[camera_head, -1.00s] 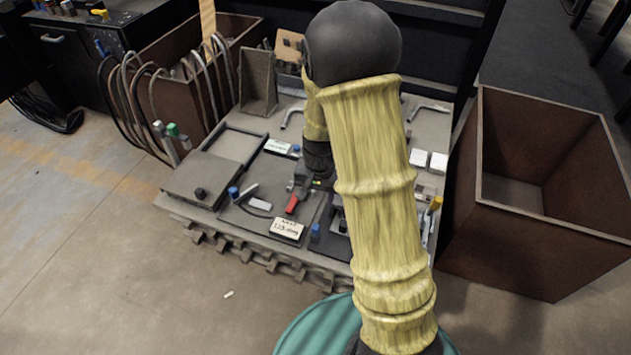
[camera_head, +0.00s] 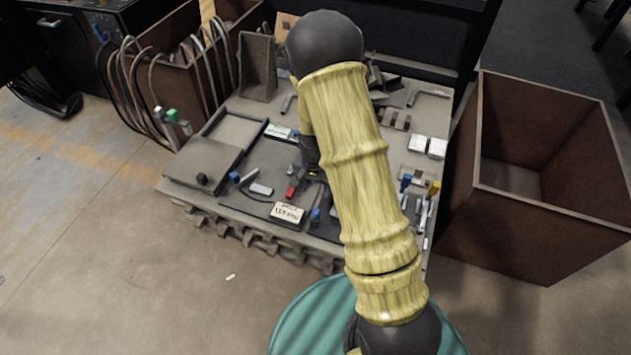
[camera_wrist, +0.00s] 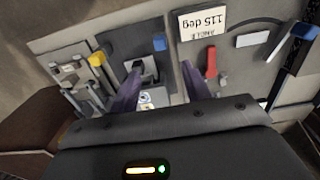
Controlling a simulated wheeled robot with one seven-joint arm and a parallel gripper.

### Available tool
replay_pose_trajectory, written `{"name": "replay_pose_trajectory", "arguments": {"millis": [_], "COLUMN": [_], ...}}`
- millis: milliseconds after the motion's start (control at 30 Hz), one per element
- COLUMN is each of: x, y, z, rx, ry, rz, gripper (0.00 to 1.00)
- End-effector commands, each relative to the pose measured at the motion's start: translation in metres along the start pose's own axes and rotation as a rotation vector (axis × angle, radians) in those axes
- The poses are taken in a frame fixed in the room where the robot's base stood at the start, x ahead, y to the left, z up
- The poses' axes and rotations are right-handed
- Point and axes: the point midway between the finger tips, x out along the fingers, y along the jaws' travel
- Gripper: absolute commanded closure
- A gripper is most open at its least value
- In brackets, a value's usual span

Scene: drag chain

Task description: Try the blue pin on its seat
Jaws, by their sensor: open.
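My gripper (camera_wrist: 160,68) is open in the wrist view, its two dark purple fingers apart over the board. Several blue-topped parts are in view, and I cannot tell which is the blue pin. One small blue piece (camera_head: 315,215) stands beside the "115 deg" label (camera_head: 287,214); it also shows in the wrist view (camera_wrist: 159,42), beyond the fingers. A dark forked block (camera_wrist: 141,72) lies near the left finger. The seat cannot be identified.
A red lever (camera_wrist: 211,63) is beside the right finger. A yellow-topped part (camera_head: 434,187) and white blocks (camera_head: 418,145) are at the board's right. A brown bin (camera_head: 545,240) stands right of the board. Cables (camera_head: 125,90) hang at the left.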

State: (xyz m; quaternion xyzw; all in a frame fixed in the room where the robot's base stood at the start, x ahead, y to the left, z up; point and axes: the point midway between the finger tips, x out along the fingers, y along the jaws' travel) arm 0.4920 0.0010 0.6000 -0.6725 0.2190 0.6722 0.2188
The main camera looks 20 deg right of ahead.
Motion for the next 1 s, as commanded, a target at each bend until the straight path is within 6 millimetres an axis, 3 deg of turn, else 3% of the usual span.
{"name": "replay_pose_trajectory", "arguments": {"millis": [33, 700, 1000], "x": [0.012, 0.119, 0.138], "y": [0.0, 0.001, 0.0], "z": [0.001, 0.001, 0.0], "rx": [0.0, 0.0, -0.001], "ry": [-0.004, -0.003, 0.0], "rz": [0.002, 0.001, 0.0], "gripper": [0.53, 0.53, 0.53]}}
